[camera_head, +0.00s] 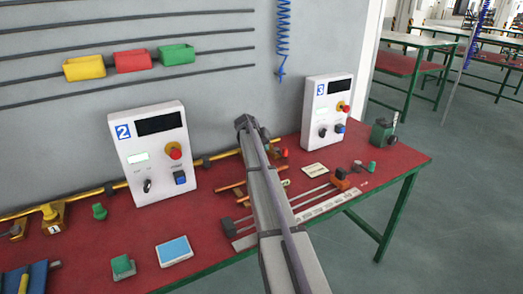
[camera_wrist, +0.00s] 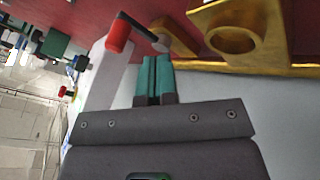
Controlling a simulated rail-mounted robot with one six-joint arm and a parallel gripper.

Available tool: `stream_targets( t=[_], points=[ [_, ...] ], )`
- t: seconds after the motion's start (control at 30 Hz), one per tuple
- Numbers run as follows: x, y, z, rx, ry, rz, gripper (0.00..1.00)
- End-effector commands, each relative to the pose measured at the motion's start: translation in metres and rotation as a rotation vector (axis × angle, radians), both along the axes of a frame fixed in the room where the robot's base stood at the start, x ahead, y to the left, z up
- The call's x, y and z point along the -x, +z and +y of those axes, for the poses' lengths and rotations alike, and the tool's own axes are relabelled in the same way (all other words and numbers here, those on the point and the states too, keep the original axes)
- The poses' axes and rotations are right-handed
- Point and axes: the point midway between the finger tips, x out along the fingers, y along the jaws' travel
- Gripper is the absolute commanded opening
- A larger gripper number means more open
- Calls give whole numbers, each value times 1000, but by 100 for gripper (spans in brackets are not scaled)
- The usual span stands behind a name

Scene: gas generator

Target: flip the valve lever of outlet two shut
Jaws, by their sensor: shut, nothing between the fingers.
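In the wrist view a valve lever (camera_wrist: 136,26) with a red grip and a dark arm sticks out beside a brass bracket (camera_wrist: 282,30) with a round ring. No number label shows on it, so I cannot tell its outlet from this view. My gripper (camera_wrist: 155,60) has teal fingers closed together with nothing between them. In the picture the fingertips lie just below the lever, apart from the red grip; the depth gap is unclear. In the head view my arm hides the gripper and most of this spot; a small red part (camera_head: 285,153) shows just right of the arm.
Control box 2 (camera_head: 125,160) stands left of my arm and control box 3 (camera_head: 312,112) right of it, on the red table (camera_head: 215,220). A brass pipe (camera_head: 218,155) runs along the wall. A yellow valve (camera_head: 50,212) labelled 1 sits at left.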

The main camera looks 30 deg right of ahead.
Motion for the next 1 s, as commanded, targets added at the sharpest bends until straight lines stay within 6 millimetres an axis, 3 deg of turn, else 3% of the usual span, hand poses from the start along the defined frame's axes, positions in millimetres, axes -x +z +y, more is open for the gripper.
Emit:
stream_targets(
  t=[0.03,0.17,0.2,0.4,0.8,1.0],
  points=[
    [-2,-19,-8,0,0,0,0],
    [-4,-39,-24,1,0,-1,0],
    [4,-29,-31,1,-2,-1,0],
    [17,-27,-51,0,-1,-1,0],
    [18,-28,-54,0,2,0,0],
    [11,-28,-41,0,42,0,0]
  ],
)
